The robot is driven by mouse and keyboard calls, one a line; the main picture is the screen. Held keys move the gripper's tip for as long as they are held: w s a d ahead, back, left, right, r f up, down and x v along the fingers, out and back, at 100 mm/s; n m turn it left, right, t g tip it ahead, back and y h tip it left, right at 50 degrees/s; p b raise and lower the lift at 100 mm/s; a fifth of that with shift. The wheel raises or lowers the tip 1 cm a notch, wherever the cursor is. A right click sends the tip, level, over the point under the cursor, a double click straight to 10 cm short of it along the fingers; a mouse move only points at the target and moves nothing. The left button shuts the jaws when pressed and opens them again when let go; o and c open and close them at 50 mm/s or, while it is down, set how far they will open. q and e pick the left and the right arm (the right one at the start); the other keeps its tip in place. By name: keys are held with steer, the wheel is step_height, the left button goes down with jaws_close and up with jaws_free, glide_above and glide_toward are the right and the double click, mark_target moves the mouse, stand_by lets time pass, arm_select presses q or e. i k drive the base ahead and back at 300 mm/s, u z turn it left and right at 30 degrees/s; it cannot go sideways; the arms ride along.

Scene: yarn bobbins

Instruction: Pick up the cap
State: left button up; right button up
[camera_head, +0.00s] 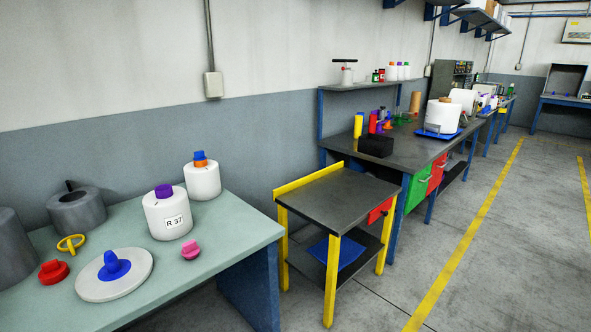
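Several items look like caps, and I cannot tell which one is the cap of the task. A pink cap (191,250) lies on the light green table (224,252), in front of the bobbin labelled R 37 (168,217). A red cap (53,271) lies at the left. A blue knobbed piece (114,265) sits on a flat white disc (131,283). A purple cap (164,191) sits on top of the R 37 bobbin. A blue and orange cap (200,160) tops the white bobbin (203,183) behind. Neither gripper is in view.
Grey cylinders (76,211) stand at the table's left, with a yellow ring-shaped piece (71,244) nearby. A yellow-legged side table (338,200) and a cluttered dark workbench (413,147) stand to the right. The floor (480,245) at right is free, with yellow lines.

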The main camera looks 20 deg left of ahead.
mark_target(53, 272)
steer(key=u, duration=0.85)
steer(key=i, duration=0.7)
steer(key=u, duration=0.65)
